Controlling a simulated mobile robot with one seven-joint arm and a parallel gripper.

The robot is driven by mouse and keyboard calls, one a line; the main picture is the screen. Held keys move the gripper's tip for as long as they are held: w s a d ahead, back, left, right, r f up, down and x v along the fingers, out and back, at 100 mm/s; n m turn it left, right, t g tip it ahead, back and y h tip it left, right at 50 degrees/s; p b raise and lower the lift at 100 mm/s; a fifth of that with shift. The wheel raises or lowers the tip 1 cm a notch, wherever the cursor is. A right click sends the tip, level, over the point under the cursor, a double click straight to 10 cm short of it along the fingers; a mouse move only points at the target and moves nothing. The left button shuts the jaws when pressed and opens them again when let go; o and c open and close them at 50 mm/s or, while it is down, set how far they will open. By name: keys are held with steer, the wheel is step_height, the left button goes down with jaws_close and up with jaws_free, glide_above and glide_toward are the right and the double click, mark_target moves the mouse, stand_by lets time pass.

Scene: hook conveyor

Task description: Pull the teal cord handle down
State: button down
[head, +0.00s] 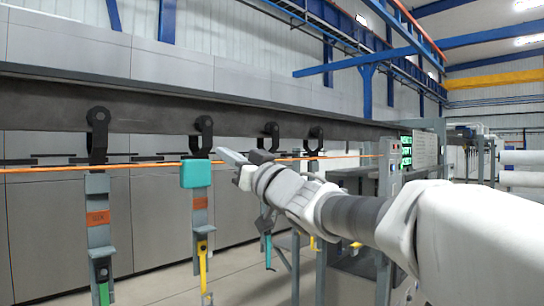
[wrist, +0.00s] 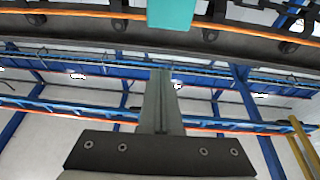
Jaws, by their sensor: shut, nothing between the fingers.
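The teal cord handle (head: 196,173) is a small block on the orange cord (head: 110,166), in the middle left of the head view. It also shows at the top edge of the wrist view (wrist: 171,13), partly cut off. My gripper (head: 232,156) reaches in from the right and its fingertips end a little right of and above the handle in the head view. The fingers look closed together with nothing between them, and they show as one narrow column in the wrist view (wrist: 161,100). A gap shows between the fingertips and the handle in the wrist view.
A control box with green displays (head: 406,150) stands right, behind my arm. Grey panels line the back.

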step_height(320, 180, up, 4)
steer(key=p, duration=0.4)
glide_above(196, 173)
steer(key=d, duration=0.1)
steer(key=shift+n+g, duration=0.3)
steer(key=shift+s+f+b, duration=0.1)
steer(key=shift+f+b, duration=0.45)
steer(key=shift+f, duration=1.7)
